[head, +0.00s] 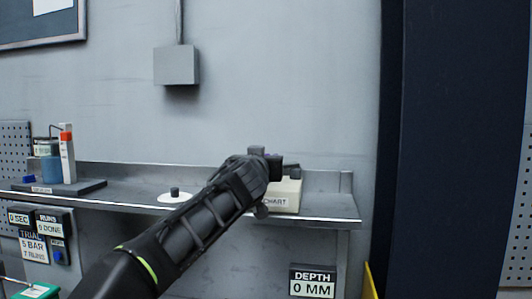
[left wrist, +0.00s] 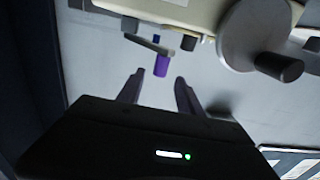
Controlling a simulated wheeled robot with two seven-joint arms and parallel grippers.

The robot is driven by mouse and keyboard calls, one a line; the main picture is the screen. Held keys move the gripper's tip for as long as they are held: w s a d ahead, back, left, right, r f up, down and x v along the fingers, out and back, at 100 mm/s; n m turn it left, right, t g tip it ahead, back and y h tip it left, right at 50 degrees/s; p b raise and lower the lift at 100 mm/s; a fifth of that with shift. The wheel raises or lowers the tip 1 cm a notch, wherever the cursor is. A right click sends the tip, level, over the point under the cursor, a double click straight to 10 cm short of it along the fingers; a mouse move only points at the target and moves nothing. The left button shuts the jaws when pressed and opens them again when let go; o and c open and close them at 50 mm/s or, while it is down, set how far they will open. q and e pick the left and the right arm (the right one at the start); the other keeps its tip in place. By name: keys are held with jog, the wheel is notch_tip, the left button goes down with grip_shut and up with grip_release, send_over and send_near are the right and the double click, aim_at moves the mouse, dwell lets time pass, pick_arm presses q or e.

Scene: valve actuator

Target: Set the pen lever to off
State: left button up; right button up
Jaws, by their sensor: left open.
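The cream chart recorder (head: 285,195), labelled CHART, stands on the shelf and is partly hidden behind my left arm. Its cream body (left wrist: 175,10) crosses the top of the left wrist view. A thin grey lever (left wrist: 148,44) with a purple tip (left wrist: 161,65) sticks out from it; I take it for the pen lever. My left gripper (head: 272,163) is at the recorder. In the left wrist view the gripper (left wrist: 158,80) is open, with the purple tip in the gap near its fingertips. I cannot tell whether they touch. My right gripper is not in view.
A grey disc (left wrist: 250,35) with a dark knob (left wrist: 280,67) lies right of the lever. The shelf (head: 330,206) also holds a white disc with a knob (head: 174,196) and a dark tray (head: 85,187) with bottles. A DEPTH sign (head: 313,282) hangs below.

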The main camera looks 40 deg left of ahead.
pick_arm(q)
jog(key=p+x, duration=0.2)
jog(key=x, duration=0.2)
jog(key=shift+w+r, duration=0.1)
jog(key=shift+r, duration=0.05)
jog(key=shift+w+a, duration=0.3)
jog(key=shift+w, duration=0.15)
grip_shut()
dwell(0.9)
